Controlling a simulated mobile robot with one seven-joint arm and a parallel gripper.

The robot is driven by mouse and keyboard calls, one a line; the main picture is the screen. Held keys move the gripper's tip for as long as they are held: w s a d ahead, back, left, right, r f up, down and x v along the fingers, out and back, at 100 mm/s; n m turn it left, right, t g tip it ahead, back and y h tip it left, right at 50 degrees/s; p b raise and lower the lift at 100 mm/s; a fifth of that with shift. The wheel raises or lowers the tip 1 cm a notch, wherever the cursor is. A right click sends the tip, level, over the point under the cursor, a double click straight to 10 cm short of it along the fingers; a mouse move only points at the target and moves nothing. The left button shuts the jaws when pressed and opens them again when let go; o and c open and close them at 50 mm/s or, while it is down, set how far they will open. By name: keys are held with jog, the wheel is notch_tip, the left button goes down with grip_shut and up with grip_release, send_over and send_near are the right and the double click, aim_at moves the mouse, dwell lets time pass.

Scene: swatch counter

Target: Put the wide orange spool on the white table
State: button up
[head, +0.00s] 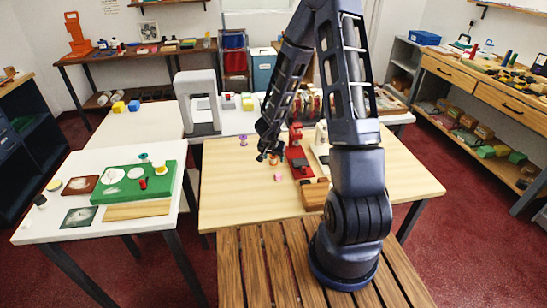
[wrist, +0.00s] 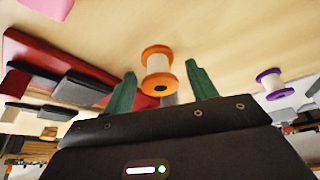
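The wide orange spool (wrist: 158,62), with orange flanges and a pale core, shows in the wrist view between my fingertips. My gripper (wrist: 162,85) is open, with a gap between each green finger and the spool. In the head view the orange spool (head: 274,160) is small on the light wooden table, partly hidden by my gripper (head: 267,155), which is low over it. The white table (head: 45,225) is at the left front, apart from the wooden table.
A purple spool (head: 242,140) stands left of my gripper. A red tool (head: 298,158) and a pink block (head: 278,177) are close on the right and front.

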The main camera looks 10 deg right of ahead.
jog(key=s+a+r+n+t+y, duration=0.2)
jog(key=s+r+y, duration=0.1)
jog(key=r, duration=1.3)
jog(key=s+a+r+n+t+y, duration=0.2)
jog(key=s+r+n+y, duration=0.1)
jog(key=r, duration=1.3)
jog(key=s+d+r+g+h, duration=0.1)
jog(key=s+d+r+h, duration=0.1)
jog(key=s+d, duration=0.5)
jog(key=s+d+r+g+h, duration=0.1)
jog(key=s+d+r, duration=0.3)
jog(key=s, duration=1)
jog(key=d+g, duration=0.1)
jog(key=d, duration=0.2)
jog(key=shift+r+n+h, duration=0.3)
jog(key=shift+h, duration=0.1)
jog(key=shift+o, duration=0.4)
jog(key=shift+s+d, duration=0.35)
jog(key=shift+d, duration=0.15)
